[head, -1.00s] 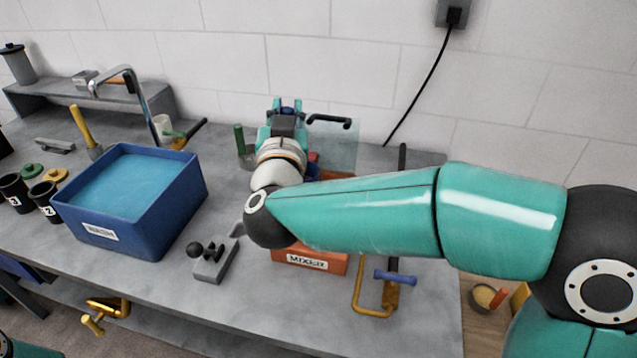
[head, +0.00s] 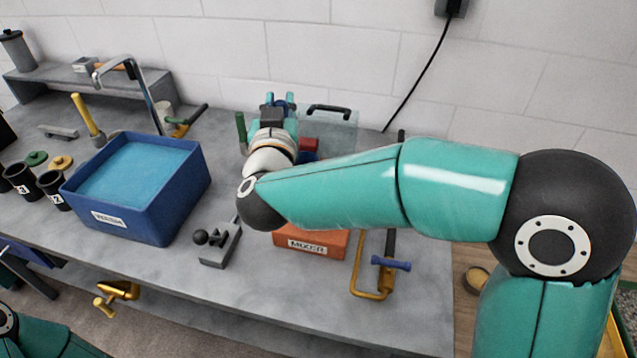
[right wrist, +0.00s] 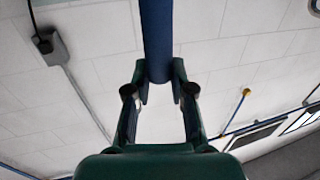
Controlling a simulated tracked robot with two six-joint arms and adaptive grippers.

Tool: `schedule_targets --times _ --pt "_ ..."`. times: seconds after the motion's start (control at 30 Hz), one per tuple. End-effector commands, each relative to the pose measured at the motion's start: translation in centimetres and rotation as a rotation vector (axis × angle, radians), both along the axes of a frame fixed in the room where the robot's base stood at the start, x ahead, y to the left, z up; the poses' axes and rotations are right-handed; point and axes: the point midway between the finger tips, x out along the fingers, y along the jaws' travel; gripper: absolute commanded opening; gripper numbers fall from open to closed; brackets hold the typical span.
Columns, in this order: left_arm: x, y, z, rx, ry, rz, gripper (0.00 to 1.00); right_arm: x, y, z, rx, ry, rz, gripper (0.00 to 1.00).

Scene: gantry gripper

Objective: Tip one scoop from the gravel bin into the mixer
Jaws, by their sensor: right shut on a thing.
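The mixer is an orange box (head: 312,243) with a MIXER label at the bench's front; my right arm covers much of it. My right gripper (head: 278,104) is behind the arm, above the back of the bench. In the right wrist view my right gripper (right wrist: 158,88) is shut on a blue bar (right wrist: 157,40), apparently the scoop's handle. The scoop's bowl and its contents are hidden. A green-rimmed container with speckled grey content (head: 630,312), apparently the gravel bin, is cut off at the right edge. My left gripper is out of view.
A blue basin (head: 150,222) of blue water stands left of the mixer. A grey fixture with a black ball (head: 217,243) and a brass clamp (head: 378,285) flank the mixer in front. A clear panel (head: 335,128) with a black handle stands behind. Black cups (head: 22,180) are far left.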

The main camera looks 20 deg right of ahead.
Motion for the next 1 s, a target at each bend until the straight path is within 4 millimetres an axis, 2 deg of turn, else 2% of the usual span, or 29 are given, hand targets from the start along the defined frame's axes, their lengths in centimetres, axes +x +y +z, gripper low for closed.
schedule_targets --times 0.5,1.0 --pt "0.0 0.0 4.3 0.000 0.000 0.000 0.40 0.0 0.0 4.9 0.001 -0.001 0.000 0.00" --pt "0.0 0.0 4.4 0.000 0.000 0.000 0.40 0.0 0.0 5.0 0.001 -0.001 0.000 0.00"
